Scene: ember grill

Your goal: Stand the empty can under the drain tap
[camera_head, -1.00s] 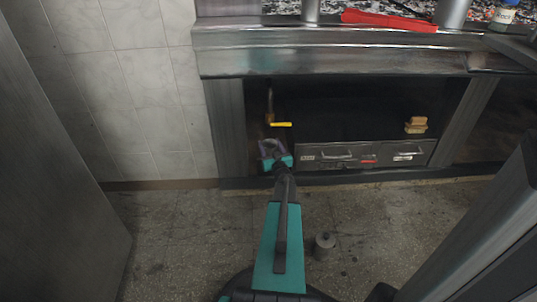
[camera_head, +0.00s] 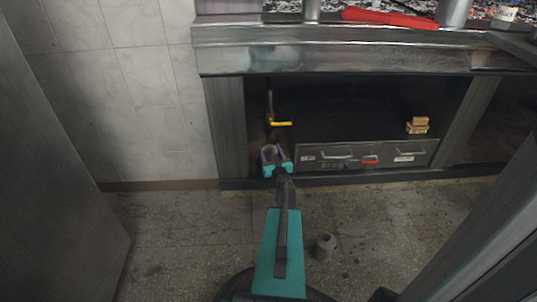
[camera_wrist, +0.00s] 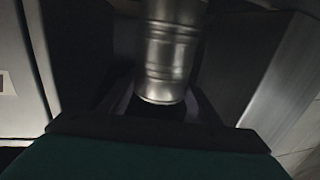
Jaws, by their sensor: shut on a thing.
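The silver ribbed can (camera_wrist: 172,48) is between the fingers of my gripper (camera_wrist: 165,108) in the wrist view, and the gripper is shut on it. In the head view my gripper (camera_head: 270,155) is at the left end of the dark recess under the counter, with the can (camera_head: 268,151) partly hidden between its fingers. The drain tap (camera_head: 269,104) hangs from above, with a yellow handle (camera_head: 281,123) pointing right. The can appears just below the tap's lower end in the head view. I cannot tell their alignment in depth, or whether the can touches anything below.
Steel drawers (camera_head: 367,155) fill the recess right of my gripper, with a tan block (camera_head: 417,125) on top. A metal post (camera_head: 226,128) is close on the left. A small grey cylinder (camera_head: 325,247) stands on the floor right of my arm. Red tongs (camera_head: 390,18) lie on the counter.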

